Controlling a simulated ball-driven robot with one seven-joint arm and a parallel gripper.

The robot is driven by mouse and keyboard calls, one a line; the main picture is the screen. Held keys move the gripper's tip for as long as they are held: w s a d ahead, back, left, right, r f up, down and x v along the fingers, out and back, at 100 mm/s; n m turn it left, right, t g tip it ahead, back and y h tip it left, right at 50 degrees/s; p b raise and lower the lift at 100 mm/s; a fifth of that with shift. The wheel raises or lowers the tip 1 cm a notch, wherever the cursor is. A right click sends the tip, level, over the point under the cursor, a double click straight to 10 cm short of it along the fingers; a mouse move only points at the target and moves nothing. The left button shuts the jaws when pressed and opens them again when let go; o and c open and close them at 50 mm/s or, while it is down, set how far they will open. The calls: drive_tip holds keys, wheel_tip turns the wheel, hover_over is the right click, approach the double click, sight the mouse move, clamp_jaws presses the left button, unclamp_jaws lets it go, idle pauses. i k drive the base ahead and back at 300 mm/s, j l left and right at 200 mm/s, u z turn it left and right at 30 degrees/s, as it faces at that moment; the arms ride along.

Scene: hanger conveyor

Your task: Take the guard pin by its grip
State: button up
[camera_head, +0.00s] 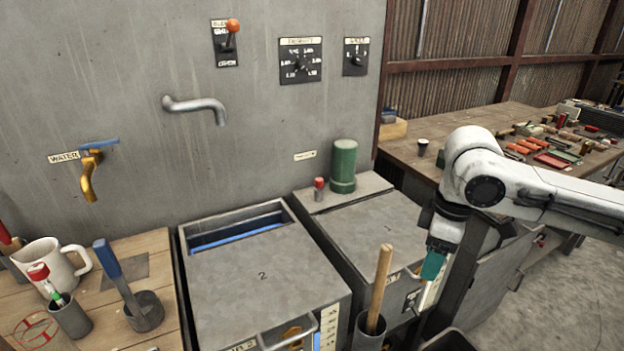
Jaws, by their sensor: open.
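My gripper (433,268) is open and points down at the front right, above the front edge of box 1. A teal piece shows at its tip; I cannot tell whether it is a finger pad or a separate thing. No part is clearly marked as the guard pin. A small red-topped piece (319,189) stands upright behind box 1, left of a green cylinder (343,166), apart from my gripper.
Box 2 (275,278) has a partly open top and a front handle; box 1 (385,222) is beside it. A wooden handle (380,285) rises from a cup close left of my gripper. A white mug (45,262) stands left. A workbench (480,125) lies behind my arm.

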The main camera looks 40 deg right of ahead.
sight(318, 181)
drive_tip(key=i+l, duration=0.15)
drive_tip(key=i, duration=0.25)
drive_tip(key=i+l, duration=0.15)
drive_tip(key=i, duration=0.3)
drive_tip(key=i+l, duration=0.2)
drive_tip(key=i, duration=0.2)
drive_tip(key=i+l, duration=0.15)
drive_tip(key=i, duration=0.25)
